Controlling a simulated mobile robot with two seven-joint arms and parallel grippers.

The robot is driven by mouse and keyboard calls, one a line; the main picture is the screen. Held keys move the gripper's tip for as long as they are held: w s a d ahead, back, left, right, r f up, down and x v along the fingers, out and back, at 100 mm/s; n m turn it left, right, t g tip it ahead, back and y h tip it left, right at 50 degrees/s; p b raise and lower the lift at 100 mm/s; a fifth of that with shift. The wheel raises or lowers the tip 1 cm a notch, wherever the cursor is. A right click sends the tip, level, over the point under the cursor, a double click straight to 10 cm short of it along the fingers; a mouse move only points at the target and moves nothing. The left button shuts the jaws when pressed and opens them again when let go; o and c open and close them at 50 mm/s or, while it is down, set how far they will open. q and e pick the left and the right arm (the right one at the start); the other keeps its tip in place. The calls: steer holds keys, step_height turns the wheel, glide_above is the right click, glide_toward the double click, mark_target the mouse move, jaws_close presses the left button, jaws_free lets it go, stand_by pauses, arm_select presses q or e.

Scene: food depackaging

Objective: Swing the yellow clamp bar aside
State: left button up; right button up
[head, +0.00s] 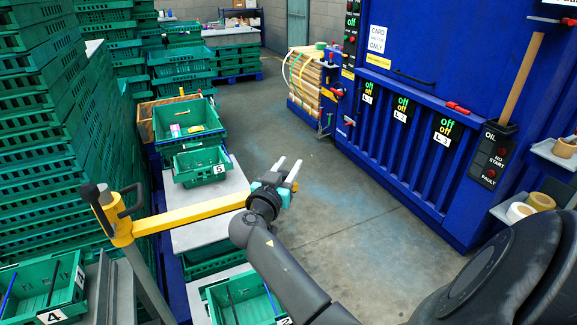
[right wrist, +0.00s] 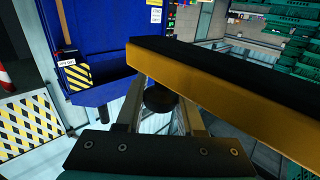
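The yellow clamp bar (head: 190,215) runs from a post (head: 122,232) with a black handle at left to my right wrist, which hides its far end in the head view. In the right wrist view the bar (right wrist: 215,105) crosses in front of my right gripper (right wrist: 160,105), its free end toward the left. A round black knob (right wrist: 160,98) shows below the bar between the two fingers, with small gaps on both sides. In the head view the fingers of my right gripper (head: 287,170) are apart and point away. My left gripper is not in view.
Green crates (head: 200,165) stand on a pale table under and behind the bar. Tall green crate stacks (head: 40,130) fill the left. A blue machine (head: 410,110) stands at right. The grey floor (head: 340,220) between is clear.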

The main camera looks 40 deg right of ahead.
jaws_close()
steer(key=shift+r, duration=0.1)
stand_by(0.8)
